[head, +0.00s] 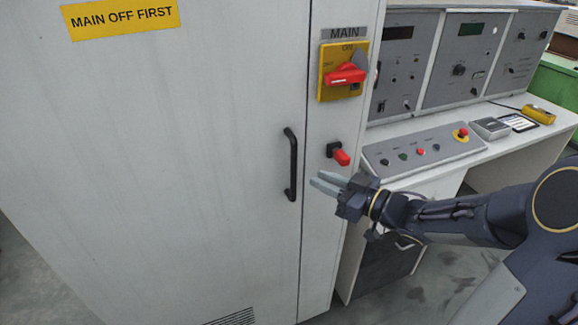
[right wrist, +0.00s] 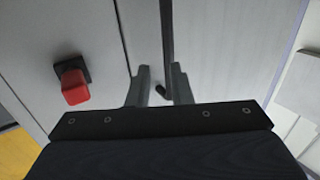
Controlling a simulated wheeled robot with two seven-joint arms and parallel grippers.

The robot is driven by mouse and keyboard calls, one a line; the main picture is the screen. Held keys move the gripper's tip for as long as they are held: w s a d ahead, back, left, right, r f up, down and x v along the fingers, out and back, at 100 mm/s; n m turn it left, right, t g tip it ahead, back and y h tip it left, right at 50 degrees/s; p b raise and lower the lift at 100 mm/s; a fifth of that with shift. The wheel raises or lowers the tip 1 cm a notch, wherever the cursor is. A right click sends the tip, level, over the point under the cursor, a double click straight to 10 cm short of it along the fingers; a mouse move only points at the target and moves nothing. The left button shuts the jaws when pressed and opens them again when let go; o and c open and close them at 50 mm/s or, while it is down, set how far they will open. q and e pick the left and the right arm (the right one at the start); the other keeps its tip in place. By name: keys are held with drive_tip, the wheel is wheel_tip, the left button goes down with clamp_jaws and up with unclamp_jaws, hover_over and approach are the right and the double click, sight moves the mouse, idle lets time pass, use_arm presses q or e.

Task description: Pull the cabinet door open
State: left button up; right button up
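The cabinet door (head: 190,170) is a large light grey panel, and it looks closed, flush with the frame. Its black vertical bar handle (head: 291,165) is near the door's right edge. My right gripper (head: 323,183) is just right of the handle's lower half, its fingers pointing left towards it. In the right wrist view the two fingers (right wrist: 161,88) stand apart with nothing gripped. The handle (right wrist: 167,40) shows beyond them, its end visible in the gap. I cannot tell any contact. My left gripper is not in view.
A red-knobbed switch (head: 338,154) sticks out of the cabinet frame just above my right gripper. The yellow and red MAIN switch (head: 343,72) is higher up. A control desk (head: 425,148) with buttons stands on the right. The floor before the door is clear where seen.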

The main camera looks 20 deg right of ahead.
drive_tip(key=a+y, duration=0.1)
drive_tip(key=p, duration=0.1)
hover_over(294, 196)
drive_tip(key=shift+w, duration=0.4)
drive_tip(key=shift+d, duration=0.1)
drive_tip(key=shift+c, duration=0.3)
clamp_jaws()
